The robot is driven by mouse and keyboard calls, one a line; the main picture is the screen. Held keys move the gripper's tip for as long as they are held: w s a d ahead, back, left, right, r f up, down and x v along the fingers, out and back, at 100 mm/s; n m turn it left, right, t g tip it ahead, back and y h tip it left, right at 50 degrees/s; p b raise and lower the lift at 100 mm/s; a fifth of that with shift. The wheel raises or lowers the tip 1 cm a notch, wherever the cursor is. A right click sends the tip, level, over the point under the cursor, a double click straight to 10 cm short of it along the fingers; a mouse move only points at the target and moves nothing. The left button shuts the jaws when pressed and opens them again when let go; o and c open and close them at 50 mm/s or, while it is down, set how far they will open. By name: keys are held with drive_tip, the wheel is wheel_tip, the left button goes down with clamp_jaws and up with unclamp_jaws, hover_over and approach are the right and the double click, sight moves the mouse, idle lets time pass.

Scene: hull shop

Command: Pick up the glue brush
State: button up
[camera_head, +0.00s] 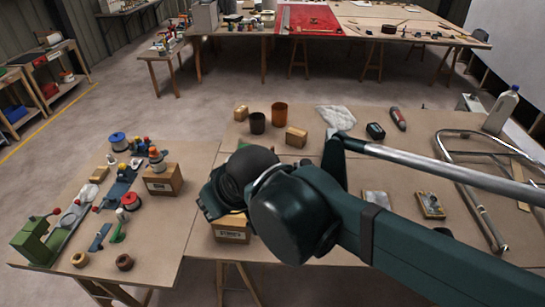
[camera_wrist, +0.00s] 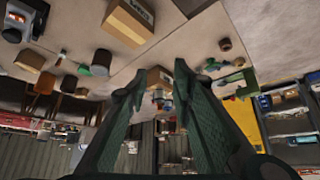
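I cannot pick out the glue brush with certainty. The fingertips are not clear there.
A cardboard box (camera_head: 163,181) stands on the left table, with a green machine (camera_head: 40,238) at its left edge and spools around. Another box (camera_head: 232,230) sits partly under my arm. Brown cups (camera_head: 279,114), a white bottle (camera_head: 500,112) and a metal tube frame (camera_head: 470,190) are on the right table.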

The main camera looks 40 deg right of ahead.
drive_tip(key=shift+o, duration=1)
drive_tip(key=shift+w, duration=0.1)
